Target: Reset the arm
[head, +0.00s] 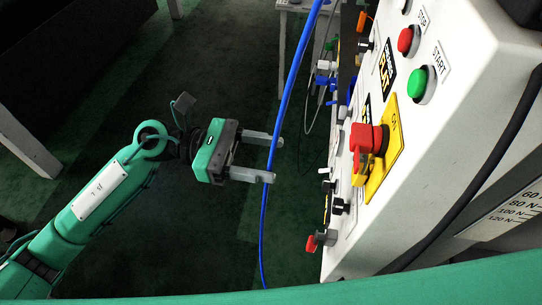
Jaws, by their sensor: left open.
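My left gripper (273,160) shows in the middle of the head view, its two grey fingers apart and nothing between them that I can see held. A blue hose (292,85) passes close to the fingertips; I cannot tell whether it touches them. The green left arm (98,192) reaches in from the lower left. The fingers point right, toward the white control panel (440,150), with a gap between. My right gripper is not in view.
The panel carries a red stop button (408,41), a green start button (422,84) and a red switch (369,139) on a yellow plate (388,160). Smaller knobs and a red-tipped valve (314,242) jut out lower down. Dark green floor (215,60) lies open behind the arm.

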